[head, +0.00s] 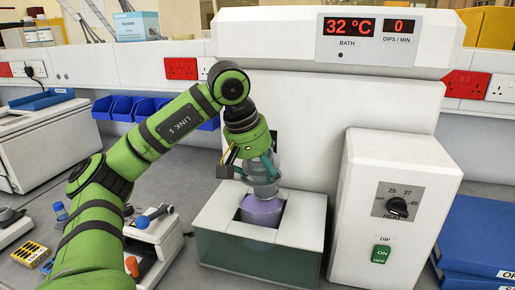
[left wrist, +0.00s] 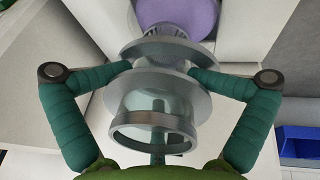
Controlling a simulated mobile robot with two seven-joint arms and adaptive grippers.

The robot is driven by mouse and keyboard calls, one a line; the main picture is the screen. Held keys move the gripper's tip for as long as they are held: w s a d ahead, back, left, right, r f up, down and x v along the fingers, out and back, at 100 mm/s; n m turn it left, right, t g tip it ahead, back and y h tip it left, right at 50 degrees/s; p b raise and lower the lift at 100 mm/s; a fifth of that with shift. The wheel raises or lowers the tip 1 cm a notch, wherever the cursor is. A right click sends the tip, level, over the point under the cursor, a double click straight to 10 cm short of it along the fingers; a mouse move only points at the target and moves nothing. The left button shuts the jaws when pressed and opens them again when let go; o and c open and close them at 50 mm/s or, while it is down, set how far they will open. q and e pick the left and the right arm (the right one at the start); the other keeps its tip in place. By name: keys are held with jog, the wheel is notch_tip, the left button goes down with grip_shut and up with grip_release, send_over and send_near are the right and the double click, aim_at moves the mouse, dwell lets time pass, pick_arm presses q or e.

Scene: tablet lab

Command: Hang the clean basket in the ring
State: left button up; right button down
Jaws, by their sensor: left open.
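My left gripper (head: 262,163) is over the water bath, its fingers pointing down. In the left wrist view its two teal fingers (left wrist: 160,72) are open, one on each side of a clear, grey-flanged basket assembly (left wrist: 150,100). I cannot tell whether the fingertips touch it. In the head view the assembly (head: 263,176) hangs upright below the gripper, just above a purple round surface (head: 262,210) in the bath opening. The purple surface also shows in the left wrist view (left wrist: 180,12). The ring cannot be told apart from the grey flanges. My right gripper is not in view.
The bath tank (head: 225,222) stands before a white column with a display (head: 369,27) reading 32 °C and 0 dips/min. A control box (head: 392,205) with a dial and green switch is close on the right. Blue bins (head: 130,108) are behind; small tools lie at left.

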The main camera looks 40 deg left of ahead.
aim_at(250, 163)
pick_arm(q)
jog(key=shift+s+r+g, duration=0.1)
jog(key=shift+s+g, duration=0.6)
jog(key=shift+g, duration=0.1)
jog(key=shift+t, duration=0.7)
jog(key=v, duration=0.6)
jog(key=shift+s+a, duration=0.35)
jog(key=shift+w+d+r, duration=0.3)
jog(key=shift+w+r, duration=0.25)
jog(key=shift+w, duration=0.05)
jog(key=shift+w+r, duration=0.1)
jog(key=shift+w, duration=0.1)
jog(key=shift+s+a+r, duration=0.1)
jog(key=shift+s+r, duration=0.1)
jog(key=shift+s, duration=0.05)
jog(key=shift+w, duration=0.2)
jog(key=shift+s, duration=0.15)
